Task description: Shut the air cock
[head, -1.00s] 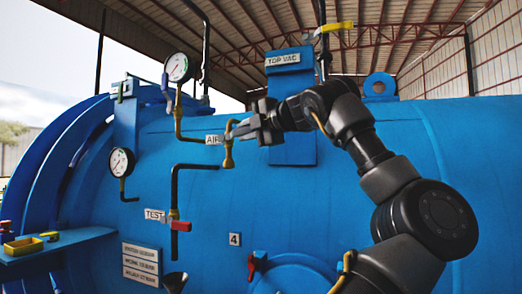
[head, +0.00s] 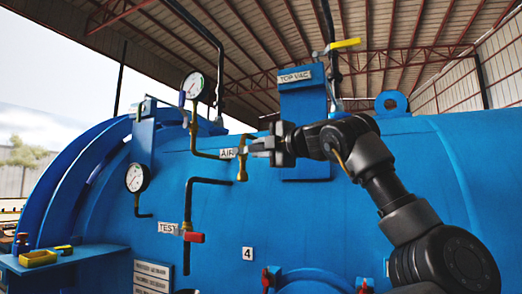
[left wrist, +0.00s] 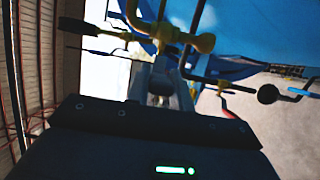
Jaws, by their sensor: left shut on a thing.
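The air cock (head: 242,165) is a brass fitting on the blue vessel (head: 340,215), just right of the AIR label (head: 227,153). My left gripper (head: 252,147) reaches it from the right, with its fingers at the top of the fitting. It is shut on the cock's handle, which the fingers mostly hide. In the left wrist view, the fingers (left wrist: 162,85) meet just below the brass pipework (left wrist: 160,32), and the handle between them is too dark to make out. My right gripper is not in view.
A pressure gauge (head: 193,85) stands above on a brass pipe, with another gauge (head: 136,178) to the left. A red-handled test valve (head: 194,237) is below. A side shelf (head: 95,254) carries a yellow tray (head: 38,258).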

